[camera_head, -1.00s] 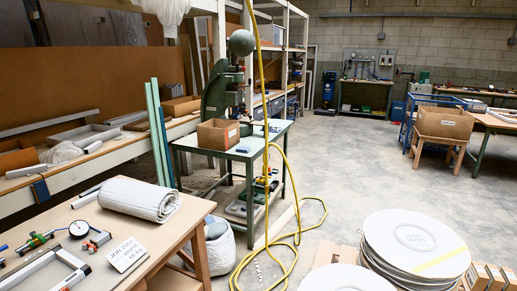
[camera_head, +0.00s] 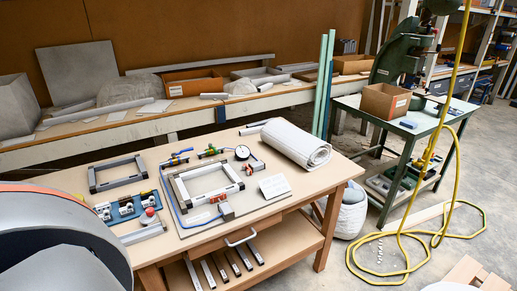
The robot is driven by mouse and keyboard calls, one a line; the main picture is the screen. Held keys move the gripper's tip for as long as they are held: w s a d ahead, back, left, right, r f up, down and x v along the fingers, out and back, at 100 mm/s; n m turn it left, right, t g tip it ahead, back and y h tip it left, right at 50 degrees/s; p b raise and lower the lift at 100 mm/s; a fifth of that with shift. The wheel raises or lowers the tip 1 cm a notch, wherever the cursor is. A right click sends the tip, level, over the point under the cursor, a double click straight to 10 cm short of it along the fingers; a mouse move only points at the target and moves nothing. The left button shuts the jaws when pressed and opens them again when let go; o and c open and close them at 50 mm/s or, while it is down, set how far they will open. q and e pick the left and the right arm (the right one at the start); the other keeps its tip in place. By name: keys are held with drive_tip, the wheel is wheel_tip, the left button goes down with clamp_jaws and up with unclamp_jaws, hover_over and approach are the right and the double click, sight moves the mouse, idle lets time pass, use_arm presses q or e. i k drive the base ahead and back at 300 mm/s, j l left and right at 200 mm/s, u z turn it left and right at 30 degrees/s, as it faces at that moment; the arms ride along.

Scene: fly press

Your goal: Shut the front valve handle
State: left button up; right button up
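A pipe and gauge assembly lies on a flat board on the wooden workbench (camera_head: 300,190) in the head view. It has a grey rectangular frame (camera_head: 182,189), a round white dial gauge (camera_head: 242,153) and a blue hose (camera_head: 168,192). A small orange-red handle (camera_head: 218,198) sits at the frame's near corner, on the front side. A blue valve part (camera_head: 178,159) and a green and yellow valve part (camera_head: 211,151) sit along the far side. The handles are too small to tell open from shut. Neither of my grippers is in view.
A rolled white mat (camera_head: 293,145) lies at the bench's back right. A blue tray of fittings (camera_head: 128,207) and another grey frame (camera_head: 118,173) lie on the left. A yellow hose (camera_head: 400,237) loops over the floor at right, beside a green press table (camera_head: 425,122).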

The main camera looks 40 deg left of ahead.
sight(173, 154)
drive_tip(key=j+u, duration=0.1)
drive_tip(key=u, duration=1.35)
drive_tip(key=i+j+u, duration=0.25)
drive_tip(key=i, duration=0.15)
drive_tip(key=l, duration=0.1)
